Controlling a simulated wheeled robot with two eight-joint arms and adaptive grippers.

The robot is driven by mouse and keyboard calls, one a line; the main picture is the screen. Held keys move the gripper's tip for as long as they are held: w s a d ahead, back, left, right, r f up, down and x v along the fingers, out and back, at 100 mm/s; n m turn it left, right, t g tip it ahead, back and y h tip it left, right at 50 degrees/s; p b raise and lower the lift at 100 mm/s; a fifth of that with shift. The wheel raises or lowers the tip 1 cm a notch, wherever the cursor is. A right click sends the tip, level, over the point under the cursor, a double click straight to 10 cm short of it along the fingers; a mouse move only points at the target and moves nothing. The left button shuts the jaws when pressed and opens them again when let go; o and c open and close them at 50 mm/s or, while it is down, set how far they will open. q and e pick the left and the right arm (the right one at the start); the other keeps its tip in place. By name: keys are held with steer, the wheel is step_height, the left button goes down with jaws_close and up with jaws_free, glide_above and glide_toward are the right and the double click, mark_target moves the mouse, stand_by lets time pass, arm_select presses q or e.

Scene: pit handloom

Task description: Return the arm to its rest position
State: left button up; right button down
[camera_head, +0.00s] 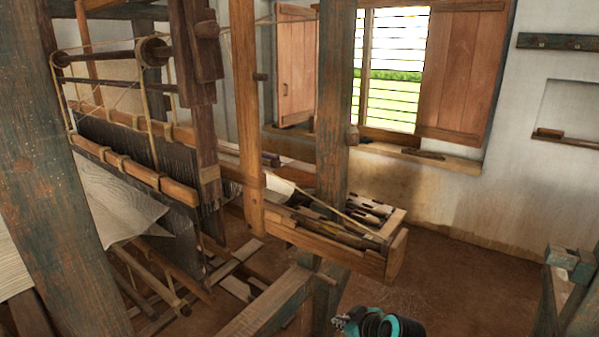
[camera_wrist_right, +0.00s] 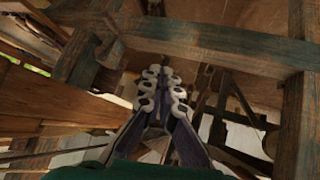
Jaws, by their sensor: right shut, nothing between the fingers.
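My right gripper (camera_head: 341,322) shows at the bottom edge of the head view, to the right of the loom's lower beams. Its fingers are small and dark there, beside my teal and black wrist. In the right wrist view the gripper (camera_wrist_right: 163,78) has its two fingers close together, with nothing between them. Loom timbers lie beyond the fingertips. My left gripper is in neither view.
The wooden loom (camera_head: 322,240) with its tray-like box end stands just behind my right gripper. A thick post (camera_head: 333,100) rises by it. A worn frame (camera_head: 570,262) stands at the right. Bare floor (camera_head: 455,285) lies between them. A window is at the back.

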steer(key=s+d+m+g+h, duration=0.1)
steer(key=s+d+m+h, duration=0.1)
steer(key=s, duration=0.8)
steer(key=s+d+m+h, duration=0.2)
steer(key=s+d+m, duration=0.3)
steer(key=s, duration=0.5)
steer(key=shift+d+m+g, duration=0.25)
steer(key=shift+m+g, duration=0.05)
steer(key=shift+g, duration=0.1)
steer(key=shift+f, duration=0.1)
